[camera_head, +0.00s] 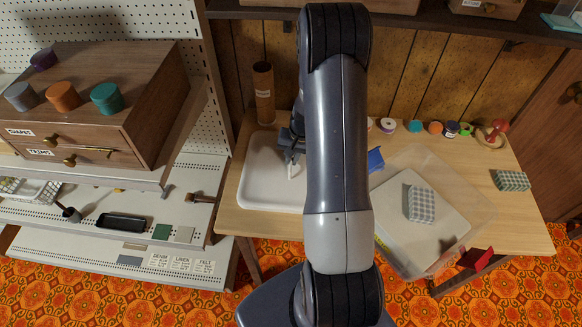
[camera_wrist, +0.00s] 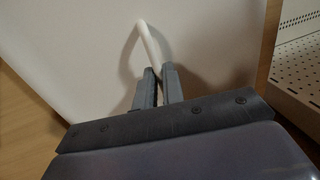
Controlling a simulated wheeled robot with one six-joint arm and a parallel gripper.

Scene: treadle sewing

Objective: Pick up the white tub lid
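The white tub lid (camera_head: 262,182) is a broad shallow panel with rounded corners on the left part of the wooden table; my arm covers its right side. It also fills much of the wrist view (camera_wrist: 85,50). A thin white arched handle (camera_wrist: 148,40) stands up from it. My gripper (camera_wrist: 158,72) is at the lid, with its two fingers close together on either side of the near end of the handle. It looks shut on the handle. In the head view my gripper (camera_head: 291,158) is partly hidden by my arm. The lid looks flat on the table.
A clear tub (camera_head: 470,200) with a checked block (camera_head: 421,205) inside stands right of my arm. A brown cylinder (camera_head: 263,95) stands behind the lid. Small spools and tins (camera_head: 435,127) line the table's back. A white pegboard shelf (camera_head: 212,120) stands close on the left.

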